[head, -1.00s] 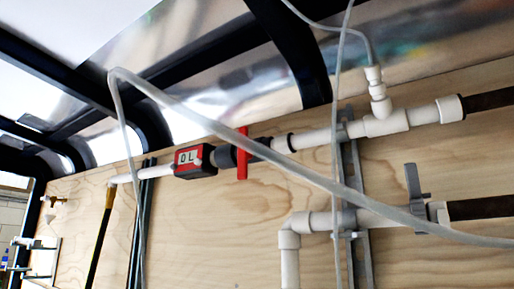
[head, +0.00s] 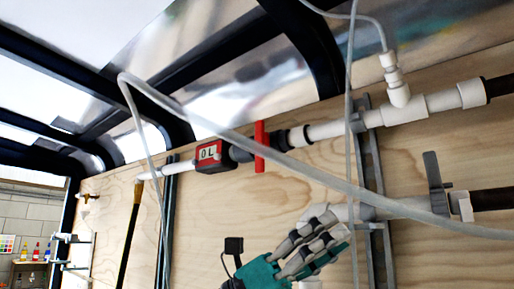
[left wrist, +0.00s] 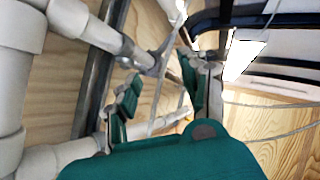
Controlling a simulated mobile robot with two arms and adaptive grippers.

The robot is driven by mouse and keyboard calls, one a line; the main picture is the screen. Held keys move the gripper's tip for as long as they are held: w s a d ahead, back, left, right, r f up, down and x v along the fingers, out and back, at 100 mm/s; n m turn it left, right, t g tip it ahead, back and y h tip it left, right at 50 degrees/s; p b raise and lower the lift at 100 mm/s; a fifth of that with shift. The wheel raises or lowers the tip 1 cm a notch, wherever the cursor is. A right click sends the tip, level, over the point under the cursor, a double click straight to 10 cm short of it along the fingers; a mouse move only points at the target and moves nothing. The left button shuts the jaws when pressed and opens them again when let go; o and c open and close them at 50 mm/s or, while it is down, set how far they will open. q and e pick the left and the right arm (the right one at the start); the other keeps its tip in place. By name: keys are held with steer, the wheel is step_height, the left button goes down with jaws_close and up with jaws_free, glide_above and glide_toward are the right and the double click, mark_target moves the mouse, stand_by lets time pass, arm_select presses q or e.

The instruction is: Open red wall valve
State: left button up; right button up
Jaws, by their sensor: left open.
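The red valve handle (head: 261,147) stands roughly upright across the upper pipe on the plywood wall in the head view. I cannot make out the red handle there. My right gripper is not in view.
A clear hose (head: 300,180) sags diagonally in front of the wall, close to my left gripper. A red and black meter (head: 212,155) is left of the red handle. A grey handle (head: 434,180) is on the lower pipe. Metal struts (head: 371,150) carry the pipes.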

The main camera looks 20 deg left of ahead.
arm_select(q)
step_height(320, 180, up, 5)
steer(key=m+t+y, duration=0.2)
steer(key=y, duration=0.2)
steer(key=n+t+y, duration=0.7)
steer(key=t+y, duration=0.3)
steer(key=y, duration=0.4)
glide_toward(258, 148)
steer(key=p+x, duration=0.5)
steer(key=x, duration=0.4)
steer(key=shift+w+p, duration=0.3)
jaws_close()
